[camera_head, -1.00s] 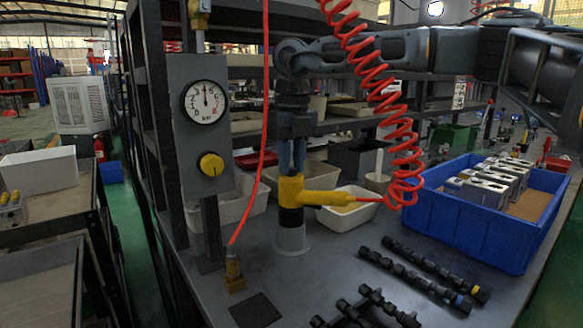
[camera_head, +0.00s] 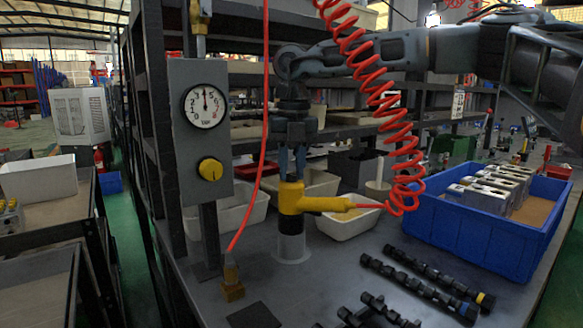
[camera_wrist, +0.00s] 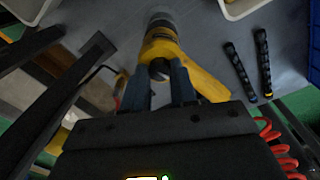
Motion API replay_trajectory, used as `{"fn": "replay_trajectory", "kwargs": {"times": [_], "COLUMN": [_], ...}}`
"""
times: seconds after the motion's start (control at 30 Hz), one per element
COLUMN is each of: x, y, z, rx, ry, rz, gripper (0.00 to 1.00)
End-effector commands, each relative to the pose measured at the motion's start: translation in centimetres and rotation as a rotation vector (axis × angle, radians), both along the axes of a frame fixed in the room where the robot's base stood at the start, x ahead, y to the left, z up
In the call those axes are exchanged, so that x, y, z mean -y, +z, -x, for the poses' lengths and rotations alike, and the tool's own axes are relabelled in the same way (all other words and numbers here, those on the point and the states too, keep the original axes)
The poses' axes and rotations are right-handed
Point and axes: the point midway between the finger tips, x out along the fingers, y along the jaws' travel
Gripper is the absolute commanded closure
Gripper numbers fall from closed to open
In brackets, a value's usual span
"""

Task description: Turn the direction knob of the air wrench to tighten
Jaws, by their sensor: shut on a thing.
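The yellow air wrench (camera_head: 292,202) stands upright on the bench in a pale round holder (camera_head: 292,247), its handle pointing right. Its black middle section shows below the yellow head. My gripper (camera_head: 292,178) points down onto the top of the wrench, one finger on each side. In the wrist view, my gripper (camera_wrist: 159,82) has its two blue-grey fingers on either side of the dark round direction knob (camera_wrist: 158,69) at the end of the yellow wrench (camera_wrist: 165,46). The fingers are shut on the knob. The knob's marking cannot be read.
A coiled red hose (camera_head: 400,140) hangs right of the wrench. A straight red hose (camera_head: 262,160) passes to its left, near the gauge panel (camera_head: 203,135). A blue crate (camera_head: 470,235) of metal blocks and dark rods (camera_head: 420,287) lie to the right.

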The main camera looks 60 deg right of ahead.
Motion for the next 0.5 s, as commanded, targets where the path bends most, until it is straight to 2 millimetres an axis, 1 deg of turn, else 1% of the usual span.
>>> {"fn": "replay_trajectory", "kwargs": {"times": [0.1,0.13,0.4,0.5], "x": [-0.03,-0.03,-0.03,-0.03], "y": [0.04,0.04,0.02,0.01], "z": [-0.05,-0.05,-0.04,-0.03], "rx": [0.002,0.002,0.001,0.001], "ry": [0.001,0.001,0.002,0.002], "rz": [0.000,0.000,-0.001,-0.001], "gripper": [1.00,0.72,0.47,0.47]}}
